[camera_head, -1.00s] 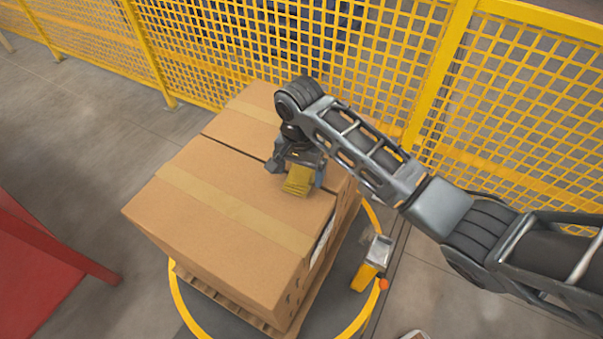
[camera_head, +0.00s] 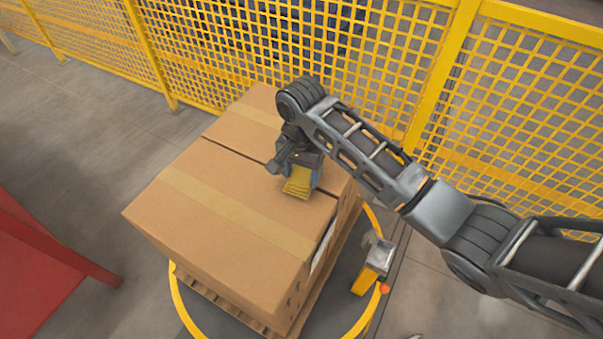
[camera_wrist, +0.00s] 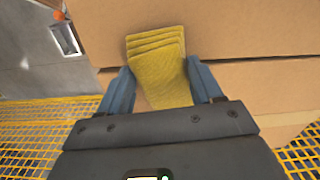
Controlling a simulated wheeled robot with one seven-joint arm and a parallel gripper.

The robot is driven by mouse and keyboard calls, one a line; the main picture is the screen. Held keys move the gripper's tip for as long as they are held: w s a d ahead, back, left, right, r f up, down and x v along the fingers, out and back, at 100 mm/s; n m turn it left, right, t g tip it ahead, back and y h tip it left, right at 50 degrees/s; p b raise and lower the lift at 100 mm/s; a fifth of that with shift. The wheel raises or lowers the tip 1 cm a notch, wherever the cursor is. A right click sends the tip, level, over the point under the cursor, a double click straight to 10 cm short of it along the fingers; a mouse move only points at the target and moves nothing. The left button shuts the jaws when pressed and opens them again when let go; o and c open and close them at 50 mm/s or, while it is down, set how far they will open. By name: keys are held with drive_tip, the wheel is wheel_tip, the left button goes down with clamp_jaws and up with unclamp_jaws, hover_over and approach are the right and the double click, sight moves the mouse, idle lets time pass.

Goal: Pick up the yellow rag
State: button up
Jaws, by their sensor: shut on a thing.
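The yellow rag (camera_head: 298,184) looks folded in several layers and is at the top of the cardboard boxes (camera_head: 215,195), near the gap between two of them. My gripper (camera_head: 296,176) is over it from above, with a finger at its side. In the wrist view the rag (camera_wrist: 158,62) lies between the two blue-grey fingers of my gripper (camera_wrist: 158,85), which are shut on it. The near end of the rag is hidden behind the gripper body. I cannot tell whether the rag still touches the box.
The boxes stand on a wooden pallet (camera_head: 240,316) inside a yellow floor ring (camera_head: 181,307). Yellow mesh fencing (camera_head: 225,55) runs close behind. A yellow and grey device (camera_head: 371,272) stands right of the pallet. A red structure (camera_head: 40,265) is at the left.

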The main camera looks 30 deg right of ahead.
sight(303, 176)
wheel_tip(303, 176, up, 4)
drive_tip(key=shift+s+d+f, duration=0.15)
drive_tip(key=s+d+r+p, duration=0.4)
drive_tip(key=s+d+r, duration=0.2)
drive_tip(key=s+d, duration=0.1)
drive_tip(key=shift+s+d+r+p, duration=0.2)
drive_tip(key=shift+d+r+p, duration=0.1)
drive_tip(key=shift+d, duration=0.45)
drive_tip(key=o, duration=0.5)
drive_tip(key=c, duration=0.4)
drive_tip(key=shift+s, duration=0.1)
